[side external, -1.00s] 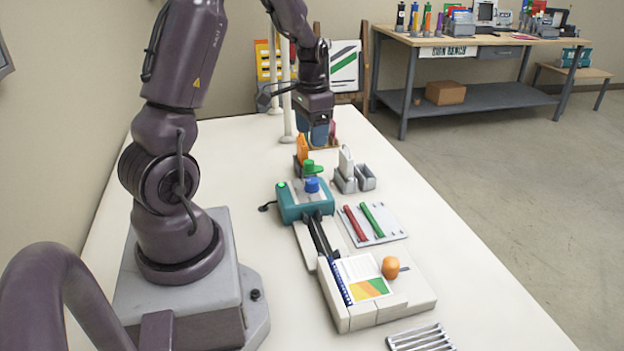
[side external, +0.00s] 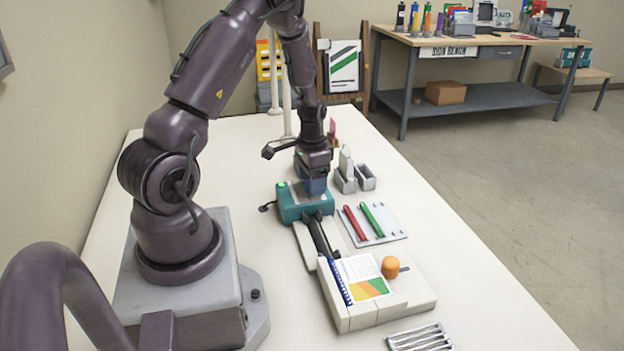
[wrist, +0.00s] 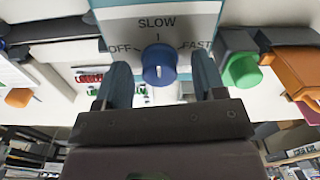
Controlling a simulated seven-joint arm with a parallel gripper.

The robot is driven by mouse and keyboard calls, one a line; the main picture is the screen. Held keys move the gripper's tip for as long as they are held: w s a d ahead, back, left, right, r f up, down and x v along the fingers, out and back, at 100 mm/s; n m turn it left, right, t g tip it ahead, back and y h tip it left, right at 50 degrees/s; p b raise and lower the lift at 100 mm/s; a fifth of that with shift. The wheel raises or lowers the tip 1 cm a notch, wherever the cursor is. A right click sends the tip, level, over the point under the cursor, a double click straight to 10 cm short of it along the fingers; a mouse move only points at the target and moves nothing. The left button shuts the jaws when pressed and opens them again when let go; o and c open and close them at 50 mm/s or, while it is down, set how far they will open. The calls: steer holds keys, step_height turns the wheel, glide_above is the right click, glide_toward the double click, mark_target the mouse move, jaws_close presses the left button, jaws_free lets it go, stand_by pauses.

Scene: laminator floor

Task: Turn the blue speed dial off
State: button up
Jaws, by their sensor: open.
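The blue speed dial (wrist: 159,66) is on the grey panel (wrist: 122,22) marked OFF, SLOW and FAST in the wrist view. OFF is to its left, SLOW above it and FAST to its right. A short pale mark shows on the dial's face, but I cannot tell which label it points to. My gripper (wrist: 160,74) is open, with one finger on each side of the dial and gaps visible between. In the side view my gripper (side external: 313,186) is down over the teal machine (side external: 303,211) and hides the dial.
A green knob (wrist: 242,71) and an orange object (wrist: 292,70) stand close to the right finger in the wrist view. In the side view, grey holders (side external: 355,178), a tray with red and green sticks (side external: 374,223) and a pale machine with an orange knob (side external: 390,267) stand nearby.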

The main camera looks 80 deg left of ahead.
steer(key=c, duration=0.9)
steer(key=shift+n, duration=0.3)
steer(key=n, duration=1.1)
steer(key=shift+n, duration=0.4)
steer(key=o, duration=0.9)
